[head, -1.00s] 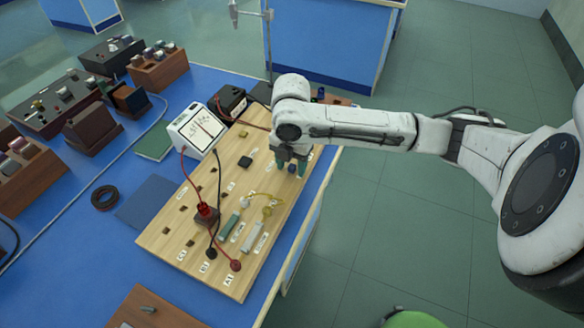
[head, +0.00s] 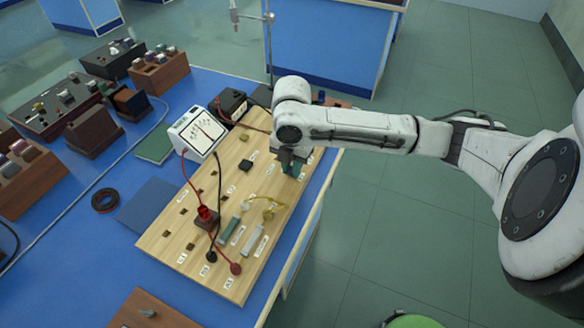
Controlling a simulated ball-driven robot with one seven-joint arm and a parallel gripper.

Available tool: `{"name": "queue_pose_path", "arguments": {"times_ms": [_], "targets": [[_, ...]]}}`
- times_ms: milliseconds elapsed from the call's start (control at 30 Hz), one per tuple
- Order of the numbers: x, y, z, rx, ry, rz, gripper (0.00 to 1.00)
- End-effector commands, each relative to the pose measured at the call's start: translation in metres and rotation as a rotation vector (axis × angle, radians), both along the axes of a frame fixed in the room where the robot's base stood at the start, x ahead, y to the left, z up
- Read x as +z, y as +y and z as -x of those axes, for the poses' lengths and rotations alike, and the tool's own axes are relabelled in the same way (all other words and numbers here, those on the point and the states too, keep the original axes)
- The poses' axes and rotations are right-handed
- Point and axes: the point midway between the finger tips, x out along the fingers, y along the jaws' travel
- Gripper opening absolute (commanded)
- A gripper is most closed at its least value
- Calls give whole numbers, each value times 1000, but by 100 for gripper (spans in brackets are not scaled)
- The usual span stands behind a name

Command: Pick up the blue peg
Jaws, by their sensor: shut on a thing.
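My gripper (head: 291,171) is at the far right part of the wooden board (head: 165,238), pointing down with its teal fingers close to the surface. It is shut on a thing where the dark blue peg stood. The peg itself is hidden by the fingers, so I cannot tell whether it is clear of the board. A small dark blue piece (head: 321,96) also shows behind my arm, on a brown block at the back.
A white meter (head: 196,132) stands at the board's back left. A teal block (head: 229,230) and a pale block (head: 253,238) sit near the front.

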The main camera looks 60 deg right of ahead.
Motion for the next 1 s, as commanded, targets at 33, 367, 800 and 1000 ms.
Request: {"name": "queue_pose_path", "arguments": {"times_ms": [33, 367, 800, 1000], "targets": [[2, 0, 0, 0, -1, 1, 0], [49, 6, 16, 2, -5, 2, 0], [117, 36, 95, -1, 0, -2, 0], [126, 44, 111, -2, -1, -3, 0]]}}
